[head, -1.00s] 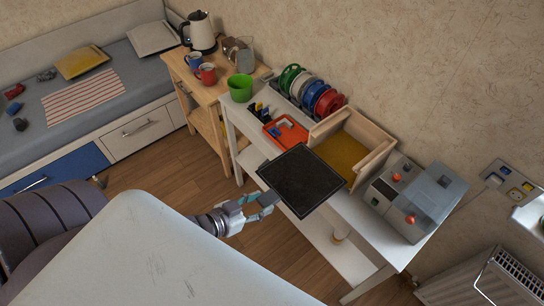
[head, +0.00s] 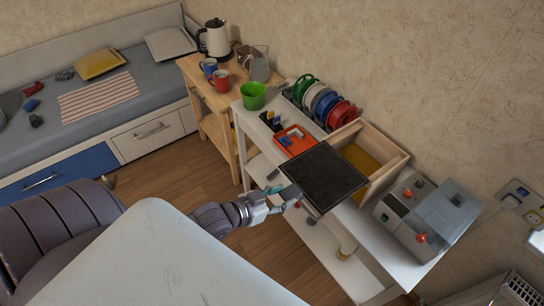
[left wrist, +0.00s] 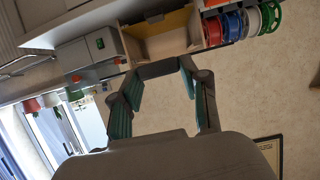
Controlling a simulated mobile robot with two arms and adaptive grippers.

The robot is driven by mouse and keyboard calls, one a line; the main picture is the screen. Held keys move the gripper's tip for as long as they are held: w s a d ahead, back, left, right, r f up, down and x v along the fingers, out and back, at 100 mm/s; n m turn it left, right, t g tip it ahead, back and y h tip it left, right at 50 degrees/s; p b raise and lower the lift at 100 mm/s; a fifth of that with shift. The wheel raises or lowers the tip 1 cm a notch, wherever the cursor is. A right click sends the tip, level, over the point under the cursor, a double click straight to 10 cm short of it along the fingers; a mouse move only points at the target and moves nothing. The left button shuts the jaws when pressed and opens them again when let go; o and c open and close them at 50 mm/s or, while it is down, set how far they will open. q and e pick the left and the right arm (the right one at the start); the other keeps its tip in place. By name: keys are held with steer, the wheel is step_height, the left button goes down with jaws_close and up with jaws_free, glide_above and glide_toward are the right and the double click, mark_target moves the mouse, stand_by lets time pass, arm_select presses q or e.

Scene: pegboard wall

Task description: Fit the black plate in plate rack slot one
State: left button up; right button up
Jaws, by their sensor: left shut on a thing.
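The black plate (head: 322,178) is square and flat, held out above the white table. In the head view it overlaps the front left side of a wooden box. My left gripper (head: 289,196) is shut on the plate's near left edge. In the left wrist view the plate (left wrist: 158,69) shows almost edge-on as a dark strip between the teal fingers of my left gripper (left wrist: 156,78). A rack of upright coloured discs (head: 325,103) stands at the back of the table. I cannot tell which holder is the plate rack. My right gripper is not in view.
The wooden box (head: 392,163) has an ochre floor. A grey machine (head: 437,215) stands to its right. An orange tray (head: 293,141) and a green cup (head: 253,96) are to the left. A wooden trolley (head: 190,72) with mugs and a kettle adjoins the table.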

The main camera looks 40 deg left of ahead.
mark_target(298, 188)
arm_select(q)
steer(key=w, duration=0.1)
steer(key=w+d+b, duration=0.1)
steer(key=w, duration=0.1)
steer(key=w+d+b, duration=0.1)
steer(key=w, duration=0.1)
steer(key=shift+f, duration=0.15)
steer(key=w+b, duration=0.1)
steer(key=w+d+b, duration=0.1)
steer(key=w, duration=0.1)
steer(key=w+b, duration=0.1)
steer(key=w, duration=0.1)
steer(key=shift+w+d, duration=0.25)
steer(key=shift+d, duration=0.15)
steer(key=shift+w+d+f+b, duration=0.1)
steer(key=shift+w+d+b, duration=0.4)
steer(key=shift+w, duration=0.6)
steer(key=shift+w+d+b, duration=0.35)
steer(key=shift+w+b, duration=0.3)
steer(key=shift+w, duration=0.4)
steer(key=shift+w+d+f+b, duration=0.1)
steer(key=shift+w+d+b, duration=0.4)
steer(key=shift+w, duration=0.6)
steer(key=shift+s+a+f, duration=0.1)
steer(key=shift+a+f, duration=0.05)
steer(key=shift+f, duration=0.25)
steer(key=shift+s+r+p, duration=0.1)
steer(key=shift+p, duration=0.2)
steer(key=o, duration=1.3)
